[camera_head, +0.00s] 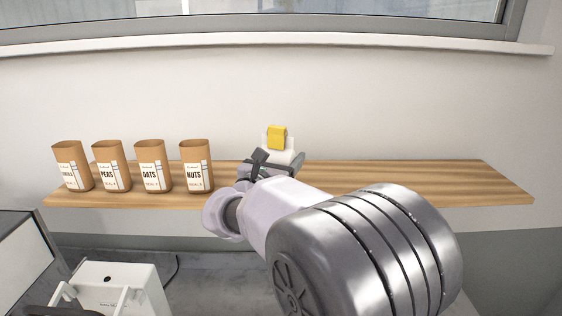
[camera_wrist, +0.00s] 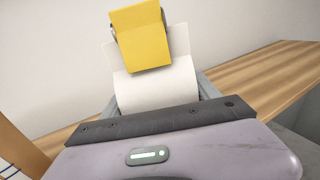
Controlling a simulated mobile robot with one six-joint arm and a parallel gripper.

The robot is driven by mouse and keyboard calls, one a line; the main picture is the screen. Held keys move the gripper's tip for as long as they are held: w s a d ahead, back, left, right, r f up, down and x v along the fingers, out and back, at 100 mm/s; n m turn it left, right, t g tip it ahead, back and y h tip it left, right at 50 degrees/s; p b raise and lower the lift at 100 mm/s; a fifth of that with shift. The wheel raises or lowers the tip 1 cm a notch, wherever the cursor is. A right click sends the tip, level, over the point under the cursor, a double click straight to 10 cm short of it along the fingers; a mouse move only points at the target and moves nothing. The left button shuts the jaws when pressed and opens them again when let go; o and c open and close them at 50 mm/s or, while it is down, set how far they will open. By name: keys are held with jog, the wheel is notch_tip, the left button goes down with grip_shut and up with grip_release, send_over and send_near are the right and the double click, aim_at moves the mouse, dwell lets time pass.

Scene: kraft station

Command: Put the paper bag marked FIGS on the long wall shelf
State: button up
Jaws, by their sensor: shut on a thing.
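The long wall shelf (camera_head: 420,178) is a wooden board along the white wall; it also shows in the wrist view (camera_wrist: 262,80). My gripper (camera_head: 279,162) is shut on a white packet (camera_wrist: 158,85) with a yellow top piece (camera_head: 277,137). The yellow piece shows at the top of the wrist view (camera_wrist: 141,38). In the head view the packet appears at the shelf, right of the NUTS bag. I cannot tell whether it touches the board. No FIGS lettering can be read on the sides I see. The fingertips are largely hidden.
Several brown paper bags stand in a row on the shelf's left: one unreadable (camera_head: 72,166), PEAS (camera_head: 111,165), OATS (camera_head: 152,165) and NUTS (camera_head: 196,165). The shelf's right part looks clear. A window sill (camera_head: 400,41) runs above. A white device (camera_head: 120,290) stands lower left.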

jog(key=w, duration=0.3)
jog(key=shift+w+a+f, duration=0.1)
jog(key=shift+w+a, duration=0.05)
jog(key=shift+a, duration=0.05)
notch_tip(320, 180, down, 4)
jog(key=shift+r, duration=0.2)
jog(key=shift+f, duration=0.15)
jog(key=o, duration=1.7)
